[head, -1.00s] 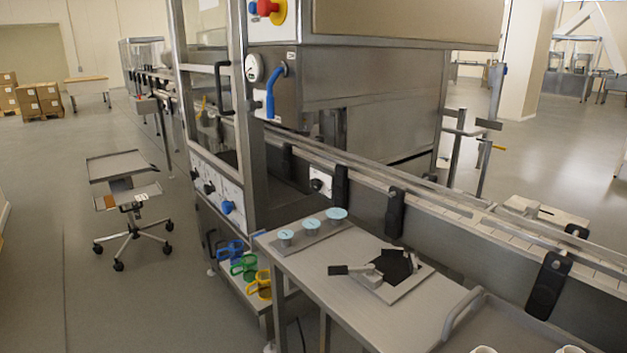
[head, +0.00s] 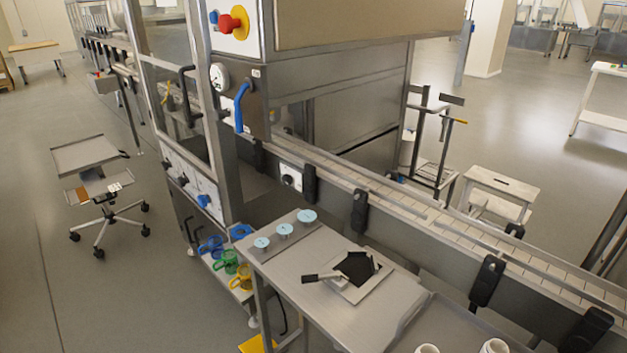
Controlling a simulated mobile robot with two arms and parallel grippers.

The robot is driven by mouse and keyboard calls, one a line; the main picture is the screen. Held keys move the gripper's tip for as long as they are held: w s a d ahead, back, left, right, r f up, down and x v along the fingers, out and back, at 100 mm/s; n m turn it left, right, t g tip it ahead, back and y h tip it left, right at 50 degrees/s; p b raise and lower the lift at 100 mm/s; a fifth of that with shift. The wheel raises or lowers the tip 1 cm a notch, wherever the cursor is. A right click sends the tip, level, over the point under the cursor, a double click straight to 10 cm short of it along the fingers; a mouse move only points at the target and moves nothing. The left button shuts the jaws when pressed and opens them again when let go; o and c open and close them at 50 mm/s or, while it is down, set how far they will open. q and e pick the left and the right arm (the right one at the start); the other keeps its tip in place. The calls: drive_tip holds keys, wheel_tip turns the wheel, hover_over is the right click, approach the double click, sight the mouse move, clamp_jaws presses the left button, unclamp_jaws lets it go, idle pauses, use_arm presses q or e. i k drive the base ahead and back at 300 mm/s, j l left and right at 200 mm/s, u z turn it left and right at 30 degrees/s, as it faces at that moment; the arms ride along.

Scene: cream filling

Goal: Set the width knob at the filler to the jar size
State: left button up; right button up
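The filler (head: 350,75) is the large steel machine at the centre of the head view, with a conveyor (head: 400,200) running out of it toward the lower right. A black knob on a white plate (head: 289,177) sits on the conveyor's side by the filler. Other knobs, two dark and one blue (head: 204,201), are on the white panel at the lower left of the filler frame. I cannot read which one is the width knob. White jars (head: 494,346) show partly at the bottom edge. Neither gripper is in view.
A steel table (head: 310,290) in front carries three light-blue-topped pieces (head: 284,230) and a plate with a black pad (head: 356,267). A wheeled stand (head: 92,190) is at left; the floor between is clear.

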sight(287, 179)
drive_tip(key=i+j+z, duration=0.25)
drive_tip(key=j, duration=0.15)
drive_tip(key=j+z, duration=0.2)
drive_tip(key=j, duration=0.2)
drive_tip(key=i+j+z, duration=0.25)
drive_tip(key=j, duration=0.15)
drive_tip(key=k, duration=0.1)
